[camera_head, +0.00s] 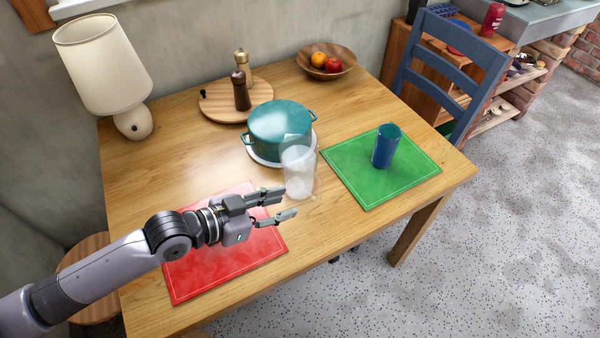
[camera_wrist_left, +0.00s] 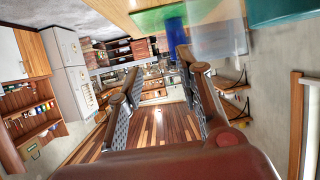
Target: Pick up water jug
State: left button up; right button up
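The water jug (camera_head: 299,173) is a clear, pale see-through vessel standing upright on the wooden table, in front of the teal pot. It also shows as a translucent shape at the top of the left wrist view (camera_wrist_left: 218,32). My left gripper (camera_head: 288,202) is open, with its fingers pointing right, just in front of and left of the jug's lower part. Nothing shows between its fingers in the wrist view (camera_wrist_left: 158,80). I cannot tell whether a finger touches the jug. My right gripper is in neither view.
The teal pot (camera_head: 280,127) stands close behind the jug. A blue cup (camera_head: 384,150) stands on a green mat (camera_head: 415,172) to the right. A red mat (camera_head: 215,272) lies under my left arm. A lamp (camera_head: 100,65), wooden board (camera_head: 215,105) and fruit bowl (camera_head: 340,67) stand farther back.

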aim_at(318, 192)
pick_arm(q)
jog(key=x, duration=0.5)
jog(key=shift+w+d+f+p, duration=0.15)
jog(key=shift+w+d+p, duration=0.1)
jog(key=shift+w+p, duration=0.1)
jog(key=shift+w+d+f, duration=0.15)
jog(key=shift+w+d, duration=0.15)
jog(key=shift+d, duration=0.1)
jog(key=p+x, duration=0.1)
jog(key=x, duration=0.3)
jog(key=shift+w+d, duration=0.3)
jog(key=shift+d, duration=0.1)
jog(key=shift+a, duration=0.1)
jog(key=shift+c, duration=0.3)
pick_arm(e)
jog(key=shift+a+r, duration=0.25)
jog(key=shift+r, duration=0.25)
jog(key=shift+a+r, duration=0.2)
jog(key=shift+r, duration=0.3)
pick_arm(q)
jog(key=c, duration=0.7)
grip_shut()
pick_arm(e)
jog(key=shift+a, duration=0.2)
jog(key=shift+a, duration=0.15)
